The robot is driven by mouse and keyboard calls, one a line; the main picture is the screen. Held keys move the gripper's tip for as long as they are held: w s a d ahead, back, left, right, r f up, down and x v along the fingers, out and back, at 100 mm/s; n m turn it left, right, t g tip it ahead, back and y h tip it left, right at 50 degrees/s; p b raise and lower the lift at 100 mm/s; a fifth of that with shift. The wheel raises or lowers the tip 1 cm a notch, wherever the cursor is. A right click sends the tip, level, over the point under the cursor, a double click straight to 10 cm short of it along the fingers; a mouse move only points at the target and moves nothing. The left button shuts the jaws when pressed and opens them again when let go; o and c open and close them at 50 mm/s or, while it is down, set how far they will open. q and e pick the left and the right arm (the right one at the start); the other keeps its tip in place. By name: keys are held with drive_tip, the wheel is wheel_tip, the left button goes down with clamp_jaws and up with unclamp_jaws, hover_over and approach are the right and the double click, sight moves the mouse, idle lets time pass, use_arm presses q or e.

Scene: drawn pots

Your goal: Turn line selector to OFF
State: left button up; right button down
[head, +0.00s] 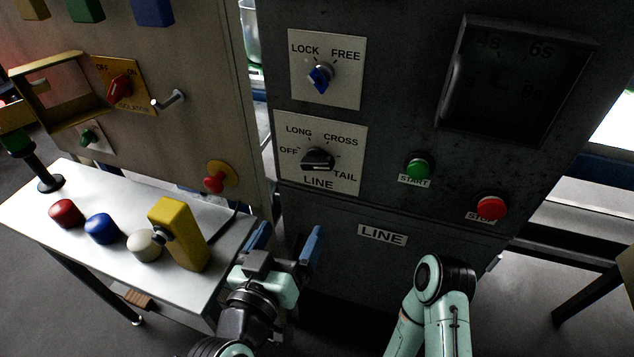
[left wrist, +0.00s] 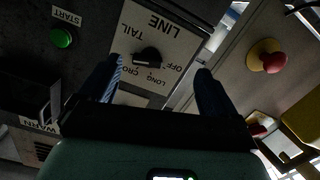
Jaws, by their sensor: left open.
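The line selector (head: 318,159) is a black knob on a white plate marked OFF, LONG, CROSS and TAIL, on the dark cabinet. I cannot tell for sure which mark it points at. In the left wrist view the knob (left wrist: 148,55) shows upside down, ahead of and between my fingers. My left gripper (head: 285,241) is open and empty, with blue finger pads. In the head view it is below the selector plate, apart from the knob. My right gripper is not in view; only part of that arm shows at the lower right.
Above the plate is a LOCK/FREE switch (head: 320,77). A green START button (head: 418,168) and red STOP button (head: 491,208) are to the right. On the left, a white table (head: 80,195) bears coloured knobs and a yellow block (head: 178,234). A red button (head: 214,184) is on the left panel.

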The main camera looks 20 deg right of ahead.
sight(317, 163)
use_arm(q)
drive_tip(key=shift+t+h, duration=0.3)
drive_tip(key=shift+t, duration=0.1)
drive_tip(key=w+d+r, duration=0.1)
drive_tip(key=w+d, duration=0.1)
drive_tip(key=w, duration=0.1)
drive_tip(key=w+d+r, duration=0.1)
drive_tip(key=w+d, duration=0.1)
drive_tip(key=w, duration=0.1)
drive_tip(key=w+d+r+p, duration=0.1)
drive_tip(key=w+d, duration=0.2)
drive_tip(key=w, duration=0.1)
drive_tip(key=shift+r, duration=0.2)
drive_tip(key=c, duration=1.1)
